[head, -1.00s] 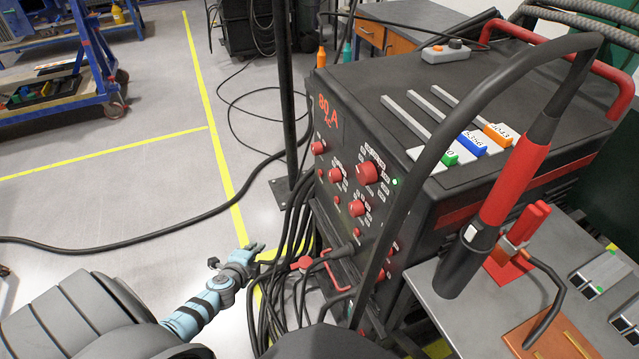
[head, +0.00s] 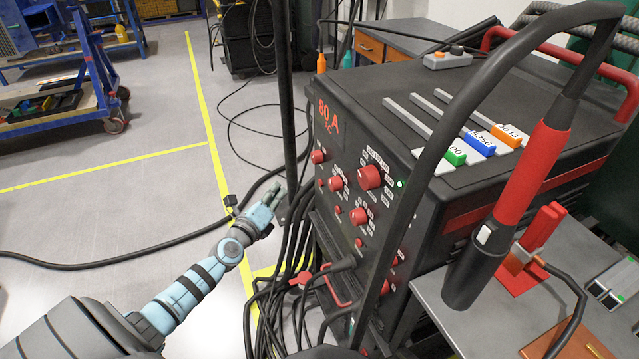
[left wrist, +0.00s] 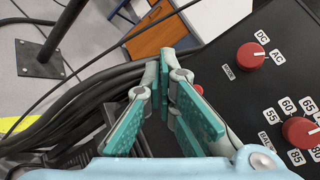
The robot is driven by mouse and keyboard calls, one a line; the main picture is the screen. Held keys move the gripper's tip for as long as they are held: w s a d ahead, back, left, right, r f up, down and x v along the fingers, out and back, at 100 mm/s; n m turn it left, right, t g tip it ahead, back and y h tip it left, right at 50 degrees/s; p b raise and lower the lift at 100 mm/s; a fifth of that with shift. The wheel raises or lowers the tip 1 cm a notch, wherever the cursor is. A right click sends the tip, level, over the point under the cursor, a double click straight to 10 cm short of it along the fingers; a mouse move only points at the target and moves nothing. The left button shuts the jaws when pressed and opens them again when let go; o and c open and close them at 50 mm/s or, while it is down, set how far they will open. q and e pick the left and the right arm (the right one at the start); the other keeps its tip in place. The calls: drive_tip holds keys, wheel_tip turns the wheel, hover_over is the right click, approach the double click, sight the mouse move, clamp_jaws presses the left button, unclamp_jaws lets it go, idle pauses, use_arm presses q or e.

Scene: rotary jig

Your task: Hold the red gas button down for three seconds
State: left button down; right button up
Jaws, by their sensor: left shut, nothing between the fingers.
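The black welding machine (head: 420,180) has a front panel with red knobs and several small red buttons, such as one (head: 337,210) below the left knobs and another (head: 358,243) lower down. I cannot read which button is the gas one. My left gripper (head: 277,194) is shut and empty, just left of the panel in the head view and apart from it. In the left wrist view its teal fingers (left wrist: 172,75) point along the panel's left side. A small red part (left wrist: 197,89) shows partly behind them, with red knobs (left wrist: 250,56) to the right. My right gripper is out of view.
A black post (head: 284,100) stands close behind my left gripper. Thick black cables (head: 290,265) hang below and in front of the panel. A red-handled torch (head: 530,175) and its cable arch stand at the right. Floor to the left is mostly clear.

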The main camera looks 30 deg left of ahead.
use_arm(q)
drive_tip(key=w+d, duration=0.4)
drive_tip(key=w, duration=0.2)
drive_tip(key=shift+d, duration=0.2)
drive_tip(key=shift+w, duration=0.2)
idle(1.1)
drive_tip(key=shift+w+d, duration=0.25)
drive_tip(key=shift+w, duration=0.05)
drive_tip(key=shift+w+d, duration=0.2)
drive_tip(key=shift+w, duration=0.1)
idle(1.4)
idle(2.2)
drive_tip(key=shift+s+a, duration=0.45)
drive_tip(key=shift+s, duration=0.25)
drive_tip(key=shift+s+a, duration=0.75)
drive_tip(key=shift+s, duration=0.3)
drive_tip(key=shift+s+a, duration=0.7)
drive_tip(key=shift+s, duration=0.3)
